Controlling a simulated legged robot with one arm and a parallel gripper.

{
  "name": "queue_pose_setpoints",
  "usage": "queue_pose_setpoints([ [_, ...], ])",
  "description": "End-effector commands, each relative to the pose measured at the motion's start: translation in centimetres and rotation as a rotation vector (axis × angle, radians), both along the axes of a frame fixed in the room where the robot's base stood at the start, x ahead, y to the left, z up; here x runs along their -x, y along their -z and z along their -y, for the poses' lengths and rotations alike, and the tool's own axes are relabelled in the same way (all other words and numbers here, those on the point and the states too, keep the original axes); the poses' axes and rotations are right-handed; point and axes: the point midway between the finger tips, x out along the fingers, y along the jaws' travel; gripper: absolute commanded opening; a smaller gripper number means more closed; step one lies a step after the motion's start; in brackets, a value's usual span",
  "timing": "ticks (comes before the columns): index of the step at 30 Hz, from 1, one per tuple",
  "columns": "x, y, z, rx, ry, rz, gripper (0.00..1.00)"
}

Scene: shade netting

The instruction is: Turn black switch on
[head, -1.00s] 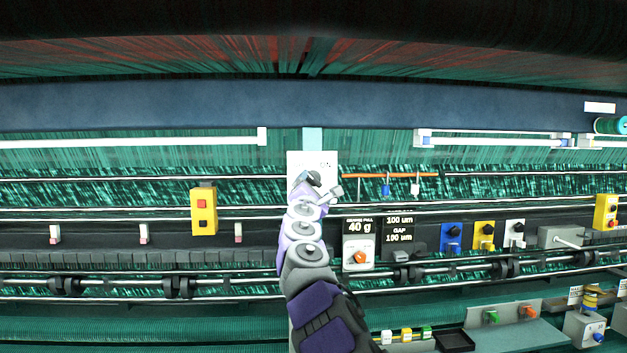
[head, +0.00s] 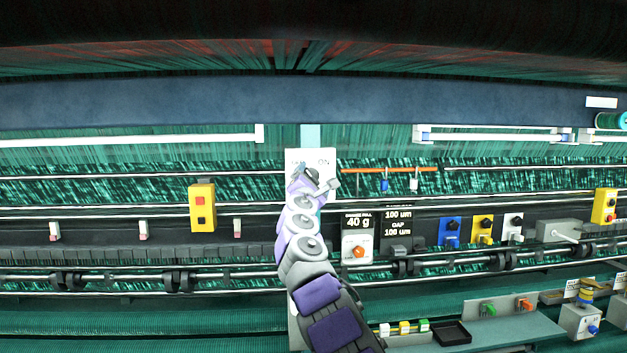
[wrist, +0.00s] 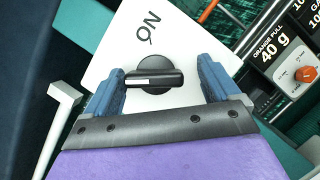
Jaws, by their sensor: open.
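The black switch (wrist: 153,76) is a round knob with a raised bar on a white panel (wrist: 100,50). A white stripe on the bar points left in the wrist view. The word ON is printed on the panel above the knob, tilted in that view. My gripper (wrist: 162,74) is open, with one blue-grey finger on each side of the knob. The left finger is very close to the bar's end; I cannot tell if they touch. In the head view my gripper (head: 318,182) is in front of the white panel (head: 296,157) and hides the switch.
Right of my arm are a 40 g dial box (head: 357,240), a gap display (head: 397,225) and blue (head: 450,231), yellow and white switch boxes. A yellow button box (head: 202,208) hangs to the left. Horizontal rails cross the netting. An orange bar with hanging tags is right of the panel.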

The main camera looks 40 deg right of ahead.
Motion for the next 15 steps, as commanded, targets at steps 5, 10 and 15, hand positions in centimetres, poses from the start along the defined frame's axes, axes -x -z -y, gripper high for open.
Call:
queue_pose_setpoints([
  [5,0.09,-0.08,-0.04,0.001,-0.001,0.001,0.89],
  [10,0.17,0.02,0.50,-0.003,0.000,0.002,0.75],
  [15,0.10,0.04,0.47,-0.002,-0.001,0.000,0.59],
])
